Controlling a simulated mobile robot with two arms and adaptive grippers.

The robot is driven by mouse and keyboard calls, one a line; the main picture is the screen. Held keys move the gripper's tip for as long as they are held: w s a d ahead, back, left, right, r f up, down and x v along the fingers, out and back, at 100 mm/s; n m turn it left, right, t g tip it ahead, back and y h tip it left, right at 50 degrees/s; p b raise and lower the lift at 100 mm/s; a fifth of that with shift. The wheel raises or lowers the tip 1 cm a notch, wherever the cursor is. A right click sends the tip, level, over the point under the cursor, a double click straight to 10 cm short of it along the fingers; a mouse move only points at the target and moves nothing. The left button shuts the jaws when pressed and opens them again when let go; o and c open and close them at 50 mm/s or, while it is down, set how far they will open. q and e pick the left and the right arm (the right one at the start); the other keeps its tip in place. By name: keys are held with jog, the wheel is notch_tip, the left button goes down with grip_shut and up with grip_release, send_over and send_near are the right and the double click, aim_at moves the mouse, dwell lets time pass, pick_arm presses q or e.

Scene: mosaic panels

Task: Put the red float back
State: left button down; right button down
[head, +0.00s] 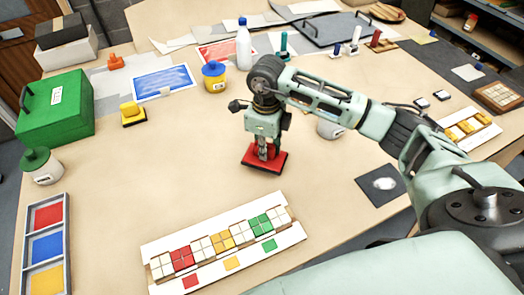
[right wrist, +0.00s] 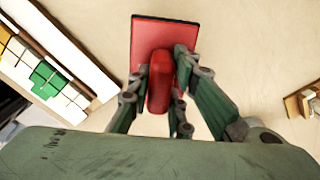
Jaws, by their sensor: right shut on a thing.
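The red float (head: 252,157) is a flat red plate with a dark edge and an upright red handle. My right gripper (head: 266,150) is over it near the middle of the table, pointing down, and is shut on the handle. In the right wrist view the float's handle (right wrist: 160,80) is between the fingers of my right gripper (right wrist: 161,92), and the plate extends beyond them. I cannot tell whether the plate touches the table. My left gripper is not in view.
A white mosaic panel (head: 158,245) with coloured tiles lies in front. A tray of red, blue and yellow compartments (head: 62,203) is at the left. A yellow float-like block (head: 131,113) sits near the green box (head: 58,112). The table between the panel and this block is clear.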

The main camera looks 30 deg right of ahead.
jog(key=shift+w+a+f, duration=0.2)
jog(key=shift+w+f, duration=0.1)
jog(key=shift+w, duration=0.3)
jog(key=shift+f+p, duration=0.3)
jog(key=shift+p, duration=0.05)
notch_tip(320, 180, down, 3)
jog(key=shift+f+p, duration=0.1)
jog(key=shift+p, duration=0.6)
jog(key=shift+f+b, duration=0.35)
jog(key=shift+f, duration=0.05)
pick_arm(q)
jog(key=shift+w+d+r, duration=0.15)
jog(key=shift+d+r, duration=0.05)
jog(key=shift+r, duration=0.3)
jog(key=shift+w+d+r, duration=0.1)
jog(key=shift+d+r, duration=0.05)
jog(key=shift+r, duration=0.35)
pick_arm(e)
jog(key=c, duration=1.6)
grip_release()
jog(key=shift+r, duration=0.1)
